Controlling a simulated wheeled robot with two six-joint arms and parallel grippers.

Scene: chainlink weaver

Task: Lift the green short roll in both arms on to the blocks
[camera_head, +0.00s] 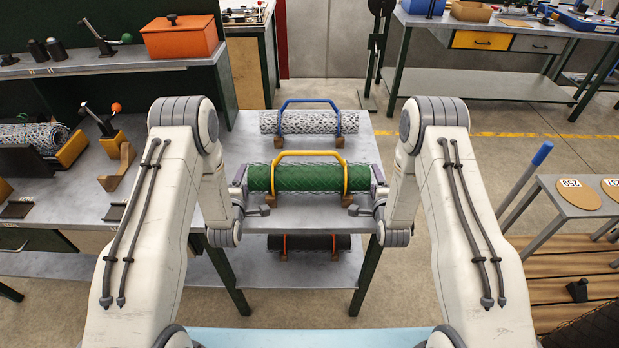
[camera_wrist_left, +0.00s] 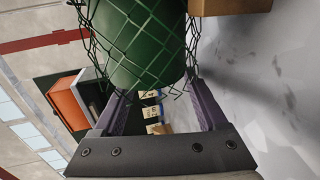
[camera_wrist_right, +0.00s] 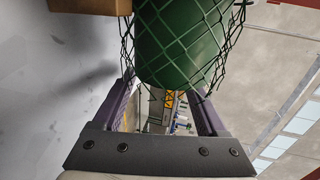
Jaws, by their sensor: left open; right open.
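The green short roll (camera_head: 290,179), wrapped in wire mesh, lies crosswise on the grey table under a yellow arched handle (camera_head: 309,154). A small wooden block (camera_head: 347,201) shows at its right underside; wooden blocks also show beside the roll in the left wrist view (camera_wrist_left: 230,6) and right wrist view (camera_wrist_right: 90,6). My left gripper (camera_head: 241,193) is open at the roll's left end, its fingers either side of the end mesh. My right gripper (camera_head: 377,193) is open likewise at the right end. Whether the fingers touch the mesh, I cannot tell.
A grey mesh roll (camera_head: 290,122) with a blue handle lies behind on the same table. A dark roll (camera_head: 310,243) with an orange handle is on the lower shelf. A bench with an orange box (camera_head: 180,38) stands left; a stool (camera_head: 580,193) stands right.

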